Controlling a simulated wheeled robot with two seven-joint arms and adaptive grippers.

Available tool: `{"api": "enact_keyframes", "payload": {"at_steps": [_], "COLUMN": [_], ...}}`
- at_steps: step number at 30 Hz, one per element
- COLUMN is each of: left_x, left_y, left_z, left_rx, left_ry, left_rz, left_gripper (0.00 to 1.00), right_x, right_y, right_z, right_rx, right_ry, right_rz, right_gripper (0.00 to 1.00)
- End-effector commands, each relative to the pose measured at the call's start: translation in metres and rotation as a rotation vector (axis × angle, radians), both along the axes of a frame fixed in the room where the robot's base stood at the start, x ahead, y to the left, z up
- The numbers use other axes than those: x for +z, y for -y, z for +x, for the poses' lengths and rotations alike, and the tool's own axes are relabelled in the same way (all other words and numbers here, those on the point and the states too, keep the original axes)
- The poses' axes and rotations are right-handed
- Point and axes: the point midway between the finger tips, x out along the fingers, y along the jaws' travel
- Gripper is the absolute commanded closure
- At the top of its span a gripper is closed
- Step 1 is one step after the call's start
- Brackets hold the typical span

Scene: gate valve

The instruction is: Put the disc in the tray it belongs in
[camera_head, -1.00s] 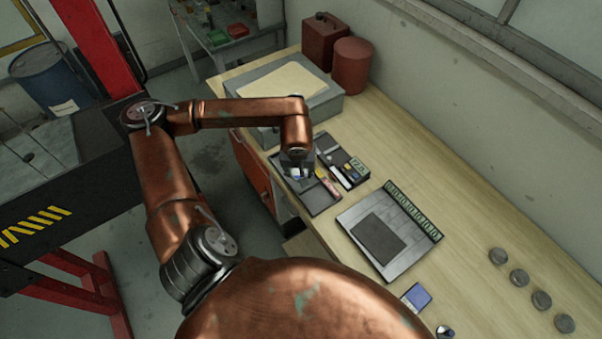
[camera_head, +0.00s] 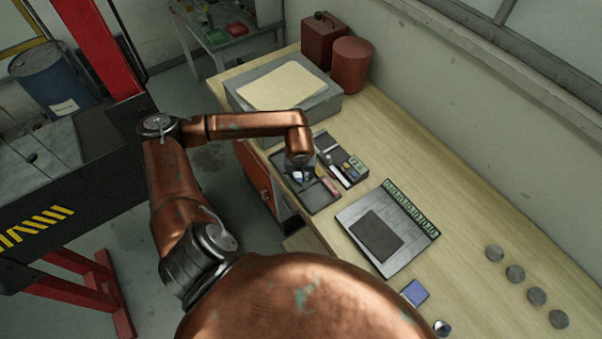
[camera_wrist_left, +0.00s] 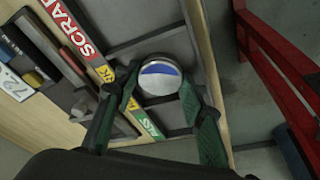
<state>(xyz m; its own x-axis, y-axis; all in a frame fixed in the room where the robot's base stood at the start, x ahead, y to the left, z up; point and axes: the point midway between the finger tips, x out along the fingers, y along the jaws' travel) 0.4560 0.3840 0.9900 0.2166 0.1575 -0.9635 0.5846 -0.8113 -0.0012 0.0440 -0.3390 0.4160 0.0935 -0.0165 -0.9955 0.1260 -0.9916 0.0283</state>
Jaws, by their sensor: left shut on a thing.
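My left gripper (camera_head: 300,174) is shut on a round disc (camera_wrist_left: 160,79) with a silvery face and a blue segment. The disc sits between the two green-edged fingers in the left wrist view, and shows small and partly hidden in the head view. The gripper is over the dark trays (camera_head: 319,199) near the bench's front edge. In the wrist view, a dark tray surface (camera_wrist_left: 158,43) lies behind the disc. A red "SCRAP" label (camera_wrist_left: 70,27) and partly covered yellow and green labels run along it. I cannot tell whether the disc touches the tray. My right gripper is not in view.
Beside the trays is a dark holder (camera_head: 349,168) with small items. A grey panel with a dark pad (camera_head: 380,236), a blue square (camera_head: 415,293) and several grey discs (camera_head: 515,273) lie rightward. A grey box (camera_head: 317,101) stands behind. Bare bench lies between.

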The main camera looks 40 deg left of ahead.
Motion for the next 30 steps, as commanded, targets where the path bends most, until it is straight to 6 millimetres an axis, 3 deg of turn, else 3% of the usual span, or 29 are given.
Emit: {"api": "enact_keyframes", "payload": {"at_steps": [2,3,5,17,30], "left_x": [-0.003,-0.003,-0.002,0.003,0.084], "left_y": [0.000,0.000,0.000,0.000,0.013], "left_z": [0.000,0.000,0.000,0.000,-0.017], "left_rx": [0.000,0.000,0.000,0.000,-0.001], "left_ry": [0.001,0.000,0.000,0.000,0.004], "left_rz": [0.001,0.000,0.000,0.000,0.002], "left_gripper": [0.98,0.60,0.56,0.55,0.55], "right_x": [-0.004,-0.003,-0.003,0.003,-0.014], "right_y": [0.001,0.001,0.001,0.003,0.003], "right_z": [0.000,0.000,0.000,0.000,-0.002], "right_rx": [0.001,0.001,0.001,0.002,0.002], "right_ry": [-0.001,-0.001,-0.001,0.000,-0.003], "right_rz": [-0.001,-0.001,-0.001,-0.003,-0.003], "right_gripper": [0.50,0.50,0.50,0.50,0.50]}}
